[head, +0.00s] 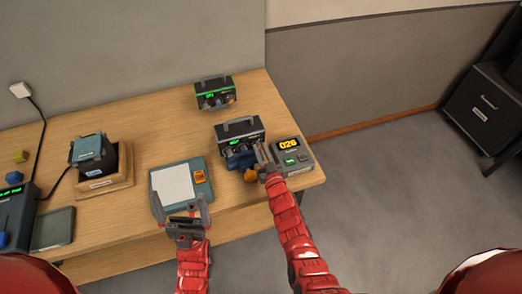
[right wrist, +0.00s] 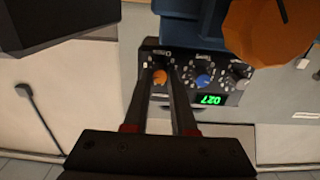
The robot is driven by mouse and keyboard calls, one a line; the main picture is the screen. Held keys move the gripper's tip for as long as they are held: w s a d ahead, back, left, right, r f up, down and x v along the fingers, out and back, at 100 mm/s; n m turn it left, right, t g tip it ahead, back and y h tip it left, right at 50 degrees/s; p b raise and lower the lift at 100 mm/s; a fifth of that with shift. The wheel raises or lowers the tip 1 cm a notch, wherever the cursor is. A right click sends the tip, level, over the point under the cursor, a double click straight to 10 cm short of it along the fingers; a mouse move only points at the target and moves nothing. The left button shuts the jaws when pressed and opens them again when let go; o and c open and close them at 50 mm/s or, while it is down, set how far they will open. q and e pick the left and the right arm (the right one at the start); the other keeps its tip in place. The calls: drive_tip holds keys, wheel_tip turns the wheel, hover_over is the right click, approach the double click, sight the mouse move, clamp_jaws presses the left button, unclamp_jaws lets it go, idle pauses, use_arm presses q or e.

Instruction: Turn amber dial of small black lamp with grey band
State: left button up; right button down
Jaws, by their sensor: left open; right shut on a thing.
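A black box-shaped unit (head: 240,130) with a handle and a lit green display stands near the desk's right side. I take it as the small black lamp; its grey band is not clear. In the right wrist view its panel shows an amber dial (right wrist: 160,77), a blue dial (right wrist: 204,81) and a green display (right wrist: 208,99), apparently reading 027 upside down. My right gripper (head: 265,155) is shut on the amber dial, one finger on each side of it. My left gripper (head: 186,210) is open and empty at the desk's front edge, by a blue-grey panel (head: 164,206).
A similar black unit (head: 214,93) stands behind. A grey box (head: 291,155) with an amber display stands right of the panel. A blue part with an orange knob (head: 251,176) sits close in front. A dark device on a wooden base (head: 97,182) is left.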

drive_tip(key=shift+f+n+b, duration=0.2)
drive_tip(key=shift+n+b, duration=0.2)
drive_tip(key=shift+b, duration=0.1)
drive_tip(key=shift+a+n+b, duration=0.1)
drive_tip(key=shift+n+b, duration=0.8)
drive_tip(key=shift+n, duration=0.1)
drive_tip(key=shift+r+n+b, duration=0.15)
drive_tip(key=shift+n+b, duration=1.05)
drive_tip(key=shift+n, duration=0.4)
drive_tip(key=c, duration=0.7)
unclamp_jaws()
